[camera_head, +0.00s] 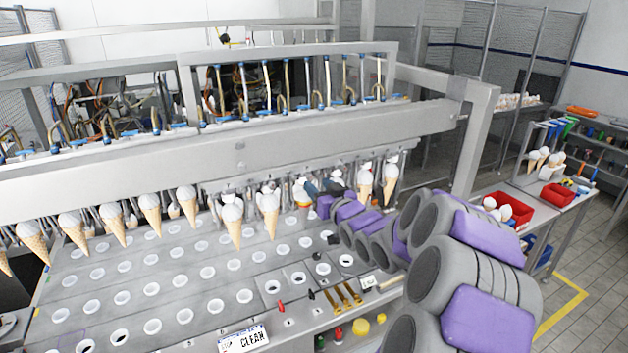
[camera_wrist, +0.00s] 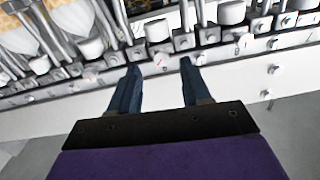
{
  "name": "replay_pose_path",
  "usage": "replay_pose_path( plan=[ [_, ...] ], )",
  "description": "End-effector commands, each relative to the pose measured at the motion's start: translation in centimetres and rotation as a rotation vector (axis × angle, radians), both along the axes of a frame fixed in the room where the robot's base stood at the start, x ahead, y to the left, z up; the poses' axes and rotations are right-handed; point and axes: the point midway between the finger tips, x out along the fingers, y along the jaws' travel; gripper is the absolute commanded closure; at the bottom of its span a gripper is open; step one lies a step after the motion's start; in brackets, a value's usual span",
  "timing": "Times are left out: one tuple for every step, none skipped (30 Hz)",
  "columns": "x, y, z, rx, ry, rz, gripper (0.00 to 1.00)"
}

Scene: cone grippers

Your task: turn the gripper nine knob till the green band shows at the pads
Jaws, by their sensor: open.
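Several ice cream cones hang in a row from the machine's cone grippers, among them a cone (camera_head: 270,212) and a cone (camera_head: 364,184) on either side of my arm's end. My gripper (camera_wrist: 160,66) is open, its two dark blue fingers apart and pointing at a rail of small knobs. I cannot read which one is nine. No green band can be made out at the pads. In the head view my gripper (camera_head: 322,187) is small and partly hidden among the cone grippers.
A long beam (camera_head: 240,147) runs above the cones. Below lies a plate with rows of round holes (camera_head: 215,306) and a "CLEAN" sign (camera_head: 243,340). Red bins (camera_head: 508,208) stand on a side table at the right. Neighbouring knobs and cones leave little room beside my fingers.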

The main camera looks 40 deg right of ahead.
Motion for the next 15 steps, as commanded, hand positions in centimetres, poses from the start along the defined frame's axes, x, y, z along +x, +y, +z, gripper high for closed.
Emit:
replay_pose_path(
  plan=[
    [0.9, -0.1, 0.0, -0.001, 0.0, 0.002, 0.52],
    [1.3, -0.2, 0.0, -0.001, 0.0, 0.001, 0.52],
    [1.8, -0.3, 0.0, 0.0, 0.0, 0.002, 0.52],
    [2.1, -0.4, 0.0, 0.0, 0.0, 0.002, 0.52],
    [2.3, -0.4, 0.0, 0.001, 0.0, 0.002, 0.52],
    [2.6, -0.5, 0.1, 0.001, -0.001, 0.001, 0.52],
    [2.8, -0.6, 0.1, 0.001, -0.002, 0.001, 0.52],
    [3.0, -0.6, 0.1, 0.001, -0.002, 0.001, 0.52],
    [3.2, -0.6, 0.1, 0.0, -0.003, 0.001, 0.52],
    [3.3, -0.7, 0.2, -0.001, -0.003, 0.001, 0.52],
    [3.4, -0.7, 0.2, -0.001, -0.003, 0.0, 0.52],
    [3.4, -0.7, 0.2, -0.001, -0.004, 0.0, 0.52],
    [3.4, -0.7, 0.2, -0.001, -0.003, 0.0, 0.52],
    [3.5, -0.7, 0.2, -0.001, -0.004, 0.0, 0.52],
    [3.5, -0.7, 0.1, -0.001, -0.003, 0.0, 0.52]
  ],
)
